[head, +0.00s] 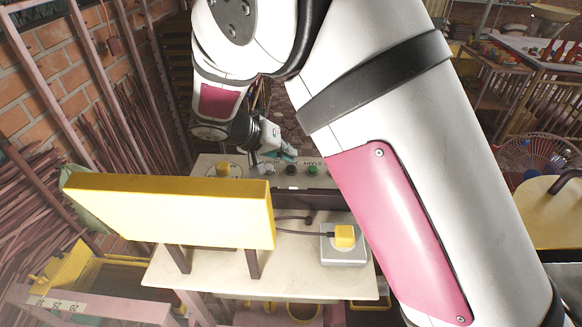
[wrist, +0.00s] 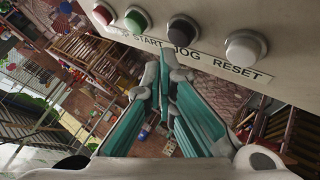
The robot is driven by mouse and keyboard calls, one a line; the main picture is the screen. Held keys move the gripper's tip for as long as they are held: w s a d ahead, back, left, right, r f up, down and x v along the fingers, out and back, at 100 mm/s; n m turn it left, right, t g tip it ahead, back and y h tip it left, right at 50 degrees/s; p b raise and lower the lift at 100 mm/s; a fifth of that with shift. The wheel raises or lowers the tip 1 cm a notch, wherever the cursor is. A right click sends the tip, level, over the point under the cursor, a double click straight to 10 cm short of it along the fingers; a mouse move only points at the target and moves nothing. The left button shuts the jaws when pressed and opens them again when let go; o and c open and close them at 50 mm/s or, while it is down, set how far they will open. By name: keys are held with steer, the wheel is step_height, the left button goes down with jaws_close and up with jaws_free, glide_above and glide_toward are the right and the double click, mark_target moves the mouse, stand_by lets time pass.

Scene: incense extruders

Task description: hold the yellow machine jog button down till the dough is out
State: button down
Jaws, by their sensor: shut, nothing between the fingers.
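A control panel (wrist: 285,25) fills the top of the wrist view. Its black button (wrist: 184,30) sits above the label JOG. It also shows in the head view (head: 290,169). My gripper (wrist: 165,55) is shut and empty, its teal fingers together. The fingertips are just below the black button in the wrist picture, and I see no contact. In the head view my gripper (head: 285,154) is small, beside the panel. A big yellow box-shaped part (head: 165,212) stands nearer on the table. I cannot make out any dough.
Red (wrist: 103,12), green (wrist: 137,18) and white (wrist: 245,47) buttons flank the black one. A grey box with a yellow button (head: 344,236) lies on the pale table (head: 215,283), with a cable. Racks of sticks (head: 125,130) stand at left.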

mark_target(288, 166)
steer(key=shift+f, duration=0.1)
steer(key=shift+f, duration=0.35)
steer(key=shift+f, duration=0.5)
stand_by(0.8)
stand_by(2.9)
steer(key=shift+r, duration=0.95)
steer(key=shift+r+p, duration=0.75)
steer(key=shift+r, duration=1.75)
